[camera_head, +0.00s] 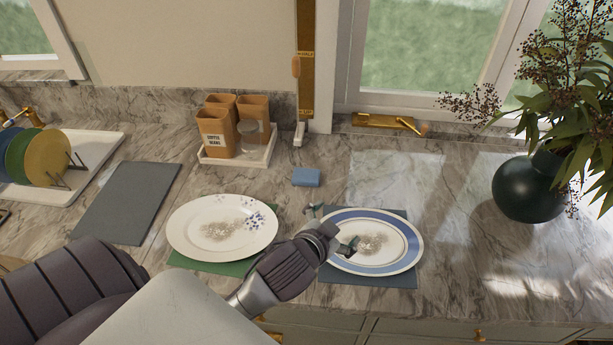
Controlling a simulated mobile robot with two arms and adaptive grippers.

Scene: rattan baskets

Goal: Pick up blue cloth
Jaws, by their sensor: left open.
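A small, light-blue folded cloth or sponge (306,177) lies on the marble counter behind the two plates. A flat blue-grey cloth or mat (395,281) lies under the blue-rimmed plate (409,245), which covers most of it. My left gripper (334,229) is open, its fingers spread near the left edge of the blue-rimmed plate. It is in front of the small blue piece and apart from it. Nothing shows between the fingers. I cannot tell whether a finger touches the plate. My right gripper is out of view.
A white plate (190,222) with crumbs sits on a green cloth (210,266). Crumbs also lie on the blue-rimmed plate. Farther back stand brown holders on a white tray (235,162). A dark vase (525,190) stands at right, a grey mat (126,203) at left.

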